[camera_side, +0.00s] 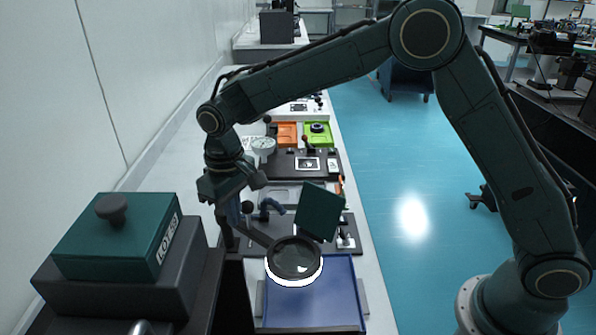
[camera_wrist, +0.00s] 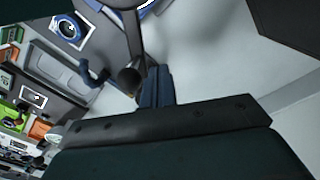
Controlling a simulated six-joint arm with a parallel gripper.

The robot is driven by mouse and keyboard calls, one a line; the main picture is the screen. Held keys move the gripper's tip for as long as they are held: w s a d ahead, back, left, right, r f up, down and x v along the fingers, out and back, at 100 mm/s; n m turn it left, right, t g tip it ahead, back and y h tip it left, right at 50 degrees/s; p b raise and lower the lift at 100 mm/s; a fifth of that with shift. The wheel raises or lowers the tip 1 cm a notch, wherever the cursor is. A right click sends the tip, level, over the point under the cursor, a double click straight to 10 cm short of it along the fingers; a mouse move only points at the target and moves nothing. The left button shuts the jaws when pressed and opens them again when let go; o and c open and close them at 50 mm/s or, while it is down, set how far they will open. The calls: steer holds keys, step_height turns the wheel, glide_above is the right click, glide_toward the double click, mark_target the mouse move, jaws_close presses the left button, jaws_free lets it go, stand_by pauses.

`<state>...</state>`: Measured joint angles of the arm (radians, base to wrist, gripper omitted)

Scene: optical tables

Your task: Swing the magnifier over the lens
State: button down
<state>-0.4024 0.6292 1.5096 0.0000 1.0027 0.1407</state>
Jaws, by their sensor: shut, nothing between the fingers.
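The magnifier (camera_side: 294,258) is a dark round head with a white rim below it, over the far part of a blue tray in the side view. Its dark arm (camera_side: 258,236) runs back left to a post; part of this arm (camera_wrist: 134,28) shows at the top of the wrist view. A dark knob (camera_wrist: 130,78) stands beside my fingers. A round, blue-rimmed piece on a white plate, seemingly the lens (camera_wrist: 68,28), lies on the dark board, away from the magnifier head. My gripper (camera_side: 234,212) is shut and empty, close beside the knob (camera_side: 247,207); contact is unclear.
The blue tray (camera_side: 310,312) lies in front. A dark green panel (camera_side: 318,211) stands behind the magnifier. Orange (camera_side: 286,134) and green (camera_side: 318,140) trays lie farther back.

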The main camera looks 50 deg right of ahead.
steer(key=shift+w+d, duration=0.25)
steer(key=shift+d, duration=0.2)
